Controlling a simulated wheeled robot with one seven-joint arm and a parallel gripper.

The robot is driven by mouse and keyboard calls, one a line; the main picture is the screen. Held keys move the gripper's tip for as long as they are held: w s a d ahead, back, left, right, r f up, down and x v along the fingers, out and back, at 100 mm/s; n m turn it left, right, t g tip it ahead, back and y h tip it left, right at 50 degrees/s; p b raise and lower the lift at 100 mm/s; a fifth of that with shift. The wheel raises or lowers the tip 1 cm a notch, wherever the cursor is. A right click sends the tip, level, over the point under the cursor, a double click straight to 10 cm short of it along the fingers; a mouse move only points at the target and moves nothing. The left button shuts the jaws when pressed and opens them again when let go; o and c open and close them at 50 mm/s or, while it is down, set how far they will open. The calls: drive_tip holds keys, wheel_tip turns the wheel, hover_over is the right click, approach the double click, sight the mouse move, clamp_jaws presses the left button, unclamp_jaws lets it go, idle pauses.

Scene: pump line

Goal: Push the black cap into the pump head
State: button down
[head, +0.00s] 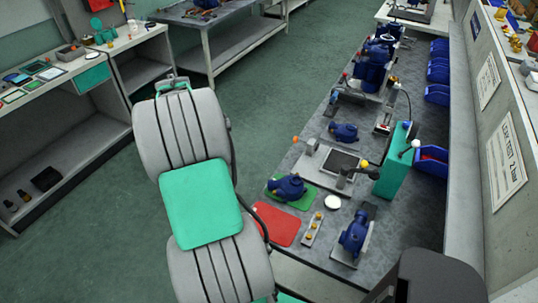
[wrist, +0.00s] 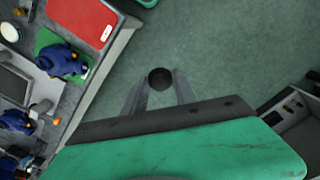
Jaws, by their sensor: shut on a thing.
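My gripper (wrist: 160,92) is shut on the black cap (wrist: 160,78), a small dark disc between the fingertips in the wrist view. It holds the cap over bare green floor, away from the bench. In the head view the cap does not show and my arm hides most of the gripper. A blue pump head (head: 288,187) lies on a green mat on the bench; it also shows at the left of the wrist view (wrist: 62,62). Another blue pump body (head: 355,232) sits in a grey stand at the near right. I cannot tell which one takes the cap.
The bench (head: 322,232) holds a red mat (head: 277,224), a white disc (head: 332,202), a strip with brass pieces (head: 312,229) and a green press (head: 394,160). Blue bins (head: 430,162) line its right side. Green floor (head: 265,95) is free left of the bench.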

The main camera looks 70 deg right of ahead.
drive_tip(key=s+d+f+m+p, duration=0.2)
drive_tip(key=s+d+f+m, duration=0.15)
drive_tip(key=s+d, duration=0.95)
drive_tip(key=m, duration=0.4)
hover_over(296, 180)
wheel_tip(296, 180, down, 3)
drive_tip(key=shift+d+f+b, duration=0.15)
drive_tip(key=shift+f+b, duration=1.35)
drive_tip(key=shift+f, duration=1.6)
drive_tip(key=shift+a, duration=0.2)
drive_tip(key=shift+f+b, duration=0.5)
drive_tip(key=shift+b, duration=0.1)
drive_tip(key=c, duration=0.9)
unclamp_jaws()
drive_tip(key=shift+r+p, duration=1.7)
drive_tip(key=shift+r, duration=1.35)
